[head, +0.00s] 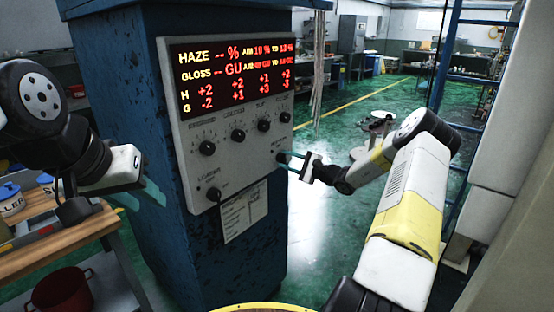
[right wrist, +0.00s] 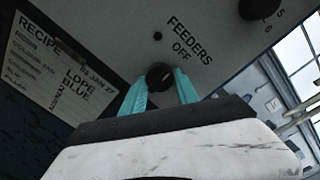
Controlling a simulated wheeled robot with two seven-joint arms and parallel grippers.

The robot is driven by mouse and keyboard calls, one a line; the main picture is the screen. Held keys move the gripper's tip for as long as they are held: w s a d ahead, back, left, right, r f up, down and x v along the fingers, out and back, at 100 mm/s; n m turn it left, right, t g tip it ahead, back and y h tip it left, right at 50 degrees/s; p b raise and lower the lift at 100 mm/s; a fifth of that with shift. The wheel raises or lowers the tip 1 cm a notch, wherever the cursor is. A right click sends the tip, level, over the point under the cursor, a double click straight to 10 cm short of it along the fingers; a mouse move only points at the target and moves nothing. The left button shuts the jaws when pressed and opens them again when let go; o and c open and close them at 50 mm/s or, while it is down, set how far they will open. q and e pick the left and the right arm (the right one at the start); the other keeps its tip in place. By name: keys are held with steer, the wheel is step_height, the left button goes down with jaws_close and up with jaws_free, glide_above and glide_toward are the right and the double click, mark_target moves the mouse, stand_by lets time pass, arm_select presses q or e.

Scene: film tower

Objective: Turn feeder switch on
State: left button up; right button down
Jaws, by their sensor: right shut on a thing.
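The feeder switch is a small black knob (right wrist: 158,76) under the words "FEEDERS" and "OFF" in the right wrist view. In the head view it sits at the right edge of the grey control panel (head: 222,172), mostly hidden by the fingers. My right gripper (right wrist: 161,84) has its teal fingers on either side of the knob, shut on it; it also shows in the head view (head: 285,160). Which way the knob points is hard to tell. My left gripper (head: 142,194) hangs at the left beside the blue tower, empty, its teal fingers apart.
The panel carries a red-lit display (head: 236,77), a row of black knobs, a loader knob (head: 214,194) and a paper recipe card (head: 244,214). A wooden-topped bench (head: 60,240) with jars stands at left, a red pot (head: 62,290) below.

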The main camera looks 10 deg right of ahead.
steer(key=shift+m, duration=0.3)
steer(key=m+t, duration=0.1)
steer(key=m, duration=1.2)
steer(key=shift+f, duration=0.1)
steer(key=m, duration=0.5)
steer(key=shift+s+a, duration=0.1)
stand_by(0.5)
steer(key=c, duration=0.9)
jaws_free()
